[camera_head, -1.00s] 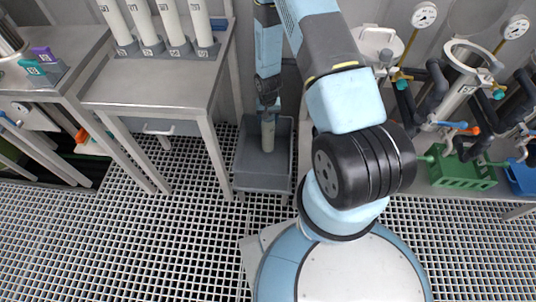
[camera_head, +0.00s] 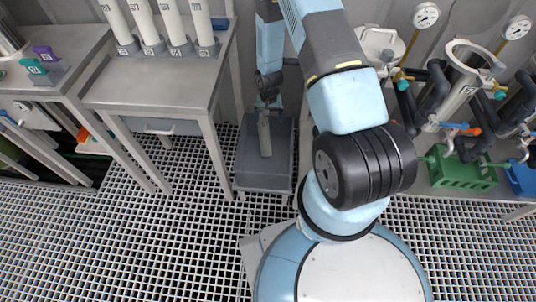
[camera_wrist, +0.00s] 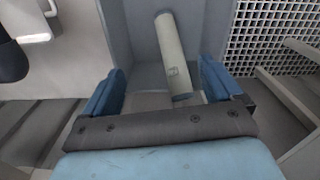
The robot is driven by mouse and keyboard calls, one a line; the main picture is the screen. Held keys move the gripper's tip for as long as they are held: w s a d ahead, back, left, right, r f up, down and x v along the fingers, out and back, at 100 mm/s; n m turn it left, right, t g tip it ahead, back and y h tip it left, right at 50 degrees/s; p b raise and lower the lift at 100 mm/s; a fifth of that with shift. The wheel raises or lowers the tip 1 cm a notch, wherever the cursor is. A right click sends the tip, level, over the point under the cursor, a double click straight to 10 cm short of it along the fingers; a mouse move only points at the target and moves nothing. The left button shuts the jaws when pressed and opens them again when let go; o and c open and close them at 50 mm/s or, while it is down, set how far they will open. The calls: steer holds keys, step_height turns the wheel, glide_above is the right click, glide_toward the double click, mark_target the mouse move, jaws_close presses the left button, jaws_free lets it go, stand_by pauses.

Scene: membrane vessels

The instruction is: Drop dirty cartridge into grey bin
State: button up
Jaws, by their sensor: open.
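The dirty cartridge (camera_head: 265,138) is a pale grey-beige cylinder inside the grey bin (camera_head: 262,182), tilted. In the wrist view the cartridge (camera_wrist: 172,52) lies lengthwise between and beyond the fingers, with a small square mark near its near end. Whether it rests on the bin floor is hard to tell. My gripper (camera_head: 268,101) is above the bin, pointing down. In the wrist view my gripper (camera_wrist: 161,70) has its blue fingers wide apart, with clear gaps to the cartridge. The grey bin's wall (camera_wrist: 115,30) shows behind the left finger.
A steel table (camera_head: 155,88) left of the bin holds several upright white cartridges (camera_head: 173,28). A further table carries purple and teal items (camera_head: 38,62). Pipes, gauges and a green crate (camera_head: 462,173) stand at right. Grating floor (camera_head: 190,225) in front is clear.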

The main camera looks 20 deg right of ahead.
step_height(320, 180, up, 12)
steer(key=shift+r, duration=0.15)
stand_by(0.4)
stand_by(0.4)
